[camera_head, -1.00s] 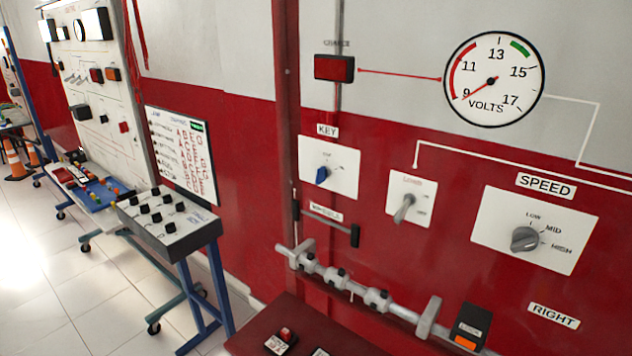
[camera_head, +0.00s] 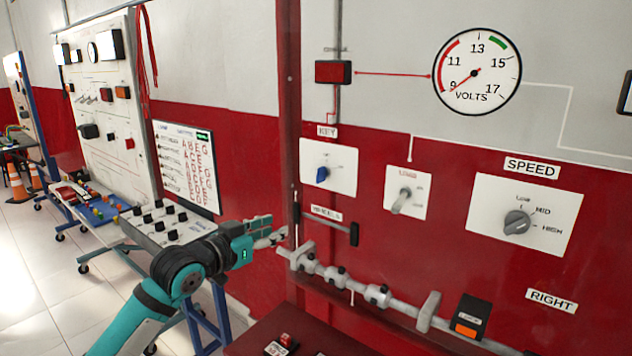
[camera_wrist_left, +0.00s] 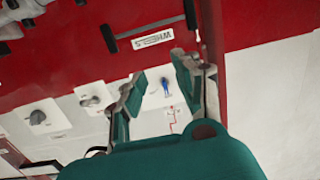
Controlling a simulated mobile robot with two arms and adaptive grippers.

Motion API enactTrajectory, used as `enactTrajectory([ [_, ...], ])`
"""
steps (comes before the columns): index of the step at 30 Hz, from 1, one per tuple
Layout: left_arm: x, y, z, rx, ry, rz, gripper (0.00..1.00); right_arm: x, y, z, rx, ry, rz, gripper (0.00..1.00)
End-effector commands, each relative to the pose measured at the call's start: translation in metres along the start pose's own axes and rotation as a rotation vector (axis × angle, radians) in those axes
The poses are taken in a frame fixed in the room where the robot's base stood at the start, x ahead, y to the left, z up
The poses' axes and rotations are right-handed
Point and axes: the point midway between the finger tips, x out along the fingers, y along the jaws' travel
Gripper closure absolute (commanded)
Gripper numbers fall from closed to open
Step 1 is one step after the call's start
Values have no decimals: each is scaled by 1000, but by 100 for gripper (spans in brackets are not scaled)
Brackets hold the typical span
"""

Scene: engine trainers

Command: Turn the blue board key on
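The blue key (camera_head: 322,174) is a small knob on a white plate (camera_head: 345,160) under the KEY label on the red wall panel. My left gripper (camera_head: 284,236) is below and to the left of it, in front of the panel, and is apart from it. In the left wrist view the picture is upside down. There the two fingers of the left gripper (camera_wrist_left: 160,74) stand apart with nothing held, and the blue key (camera_wrist_left: 165,86) shows in the gap between them, farther off. My right gripper is in neither view.
A black-ended lever (camera_head: 354,233) and a grey pipe (camera_head: 340,280) lie below the key. A grey switch (camera_head: 402,199) and the SPEED knob (camera_head: 517,222) are to the right. A red post (camera_head: 288,120) stands left of the key. A console (camera_head: 165,228) is behind my arm.

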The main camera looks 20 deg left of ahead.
Motion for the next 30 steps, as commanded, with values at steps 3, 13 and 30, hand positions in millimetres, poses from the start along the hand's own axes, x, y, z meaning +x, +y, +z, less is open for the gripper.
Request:
enactTrajectory([
  [3, -13, 4, -55, 21, 92, 32, 68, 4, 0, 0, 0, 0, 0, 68],
  [13, 8, 8, -84, 19, 128, 50, 68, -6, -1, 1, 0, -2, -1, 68],
  [30, 127, 14, -97, 22, 125, 47, 68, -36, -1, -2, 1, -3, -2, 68],
])
